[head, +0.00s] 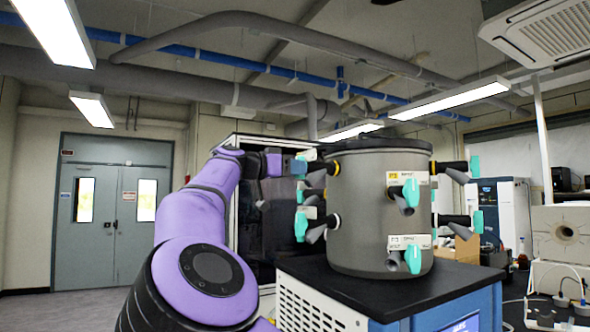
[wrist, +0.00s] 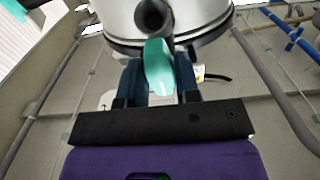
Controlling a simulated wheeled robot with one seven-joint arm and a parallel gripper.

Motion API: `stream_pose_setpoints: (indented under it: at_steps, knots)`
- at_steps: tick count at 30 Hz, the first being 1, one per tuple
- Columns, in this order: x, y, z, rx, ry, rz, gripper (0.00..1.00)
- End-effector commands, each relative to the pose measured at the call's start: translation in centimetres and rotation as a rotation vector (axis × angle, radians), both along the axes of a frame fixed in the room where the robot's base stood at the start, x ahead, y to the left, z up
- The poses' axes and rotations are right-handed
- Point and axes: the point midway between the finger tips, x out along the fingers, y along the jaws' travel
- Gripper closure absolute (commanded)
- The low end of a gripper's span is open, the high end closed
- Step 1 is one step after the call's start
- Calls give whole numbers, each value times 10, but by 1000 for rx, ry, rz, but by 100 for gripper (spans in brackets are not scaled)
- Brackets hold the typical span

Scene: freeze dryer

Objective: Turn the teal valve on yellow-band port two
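The grey drum (head: 365,235) carries several ports, each with a black stub and a teal valve handle. My gripper (head: 298,166) is at the upper-left port, whose stub has a yellow ring (head: 334,168). In the wrist view, my gripper's two dark blue fingers (wrist: 159,80) stand on either side of that port's teal handle (wrist: 158,62), which fills the gap between them; they look shut on it. The handle hangs below a dark round port end (wrist: 153,16). In the head view this handle is mostly hidden by the gripper. The port's number is not legible.
Another teal handle (head: 301,226) sits just below my gripper. The drum stands on a black-topped cabinet (head: 390,292). Open floor lies at left before grey doors.

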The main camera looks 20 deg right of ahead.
Motion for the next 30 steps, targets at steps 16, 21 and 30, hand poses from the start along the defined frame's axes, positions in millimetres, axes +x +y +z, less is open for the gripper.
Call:
stream_pose_setpoints:
  at_steps: [16,21,30]
  knots:
    - [-3,18,0,-1,1,4,53]
    - [-9,49,0,-1,0,4,53]
    - [-18,95,0,-1,1,2,53]
